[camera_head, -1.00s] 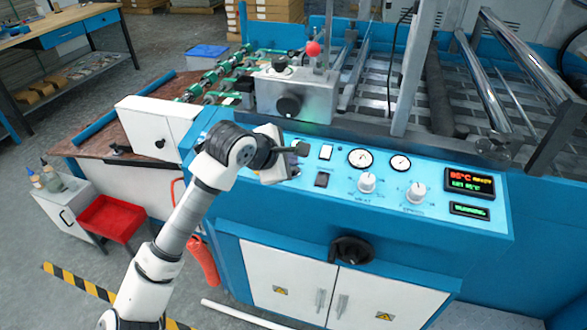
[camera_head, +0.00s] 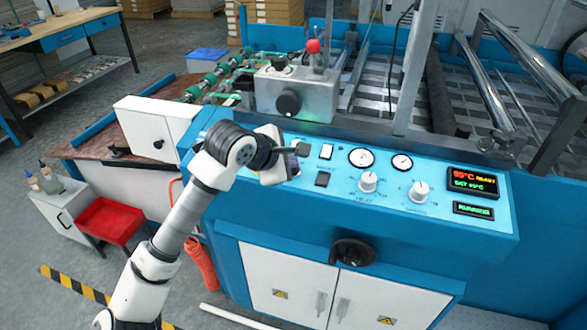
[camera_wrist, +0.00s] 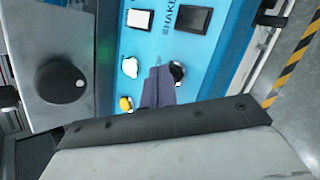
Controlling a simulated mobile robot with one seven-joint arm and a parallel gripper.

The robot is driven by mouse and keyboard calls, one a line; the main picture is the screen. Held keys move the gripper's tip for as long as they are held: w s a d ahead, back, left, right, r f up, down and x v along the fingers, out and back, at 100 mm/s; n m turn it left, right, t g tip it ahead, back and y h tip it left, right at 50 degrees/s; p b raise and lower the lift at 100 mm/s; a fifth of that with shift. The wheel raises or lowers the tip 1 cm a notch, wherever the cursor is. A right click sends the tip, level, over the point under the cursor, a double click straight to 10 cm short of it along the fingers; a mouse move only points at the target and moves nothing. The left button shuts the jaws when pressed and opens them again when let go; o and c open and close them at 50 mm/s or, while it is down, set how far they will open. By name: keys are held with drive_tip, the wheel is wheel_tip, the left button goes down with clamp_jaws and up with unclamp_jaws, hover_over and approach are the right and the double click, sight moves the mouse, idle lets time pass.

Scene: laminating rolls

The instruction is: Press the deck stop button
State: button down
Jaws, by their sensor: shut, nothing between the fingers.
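The blue control panel (camera_head: 330,195) carries switches, gauges and knobs. My gripper (camera_head: 299,150) is over the left end of this panel and hides part of it. In the wrist view my gripper (camera_wrist: 160,74) is shut and empty, its dark fingers pointing at the panel between small round controls. These are a white button (camera_wrist: 130,67), a yellow button (camera_wrist: 126,103) and a black control (camera_wrist: 177,70) partly behind the fingers. No label marking the deck stop button is readable, so I cannot tell which it is. Contact with the panel cannot be told.
A white rocker switch (camera_head: 326,151) and a black one (camera_head: 322,179) lie right of my gripper. A grey box with a black knob (camera_head: 289,103) rises behind the panel, close to my gripper. A red-topped lever (camera_head: 313,46) stands above it. A black handwheel (camera_head: 352,252) juts from the front.

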drive_tip(key=shift+f+b, duration=0.45)
drive_tip(key=shift+b, duration=0.25)
idle(0.5)
drive_tip(key=shift+r, duration=0.1)
drive_tip(key=shift+s+r, duration=0.1)
drive_tip(key=shift+r, duration=0.65)
drive_tip(key=r, duration=0.2)
drive_tip(key=s+r+p, duration=0.1)
drive_tip(key=r, duration=0.1)
drive_tip(key=shift+a+r, duration=0.2)
drive_tip(key=shift+r, duration=0.2)
idle(0.7)
